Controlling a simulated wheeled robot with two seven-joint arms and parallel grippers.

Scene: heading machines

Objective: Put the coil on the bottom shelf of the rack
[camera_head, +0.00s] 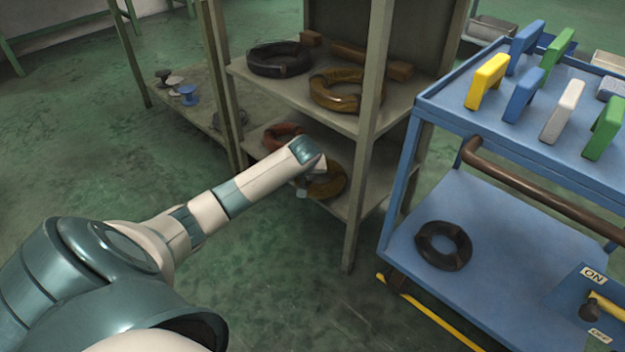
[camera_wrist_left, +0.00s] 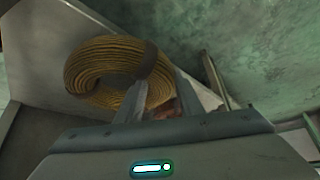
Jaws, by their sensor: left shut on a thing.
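A yellow-brown wound coil (camera_head: 329,186) shows at the lower shelf (camera_head: 350,204) of the rack (camera_head: 365,130). My left gripper (camera_head: 311,178) is shut on it, reaching in at the rack's front left. In the left wrist view the coil (camera_wrist_left: 108,72) has dark bands and lies at the fingers, partly covered by them. I cannot tell whether its underside touches the shelf. My right gripper is not in view.
A reddish coil (camera_head: 280,134) lies behind on the lower shelf. The upper shelf holds a black coil (camera_head: 280,59) and a brown coil (camera_head: 336,90). A blue cart (camera_head: 490,215) with a dark coil (camera_head: 443,245) stands close on the right.

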